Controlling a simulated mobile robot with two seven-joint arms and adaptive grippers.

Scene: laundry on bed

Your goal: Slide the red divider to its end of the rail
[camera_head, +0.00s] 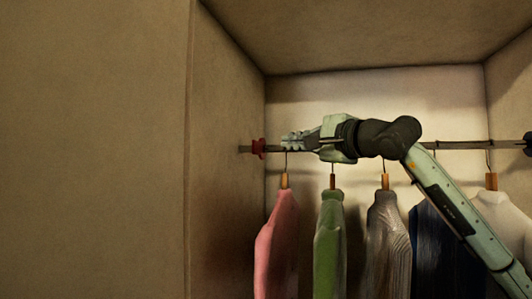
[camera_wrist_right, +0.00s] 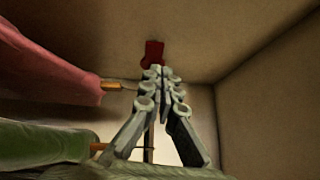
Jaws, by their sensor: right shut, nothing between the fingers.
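The red divider (camera_head: 259,148) sits on the rail (camera_head: 463,145) near its left end, close to the left closet wall. It also shows in the right wrist view (camera_wrist_right: 153,52), just beyond my fingertips. My right gripper (camera_head: 286,142) is shut and empty, held level along the rail and pointing left at the divider. Its shut fingers show in the right wrist view (camera_wrist_right: 161,80). A small gap seems to lie between fingertips and divider in the head view; whether they touch is hard to tell. My left gripper is not in view.
Below the rail hang a pink garment (camera_head: 277,240), a green one (camera_head: 329,245), a grey one (camera_head: 387,245), a dark blue one (camera_head: 435,250) and a white one (camera_head: 500,225). A dark divider (camera_head: 528,144) is at the rail's right end. The left closet wall (camera_head: 225,180) is close.

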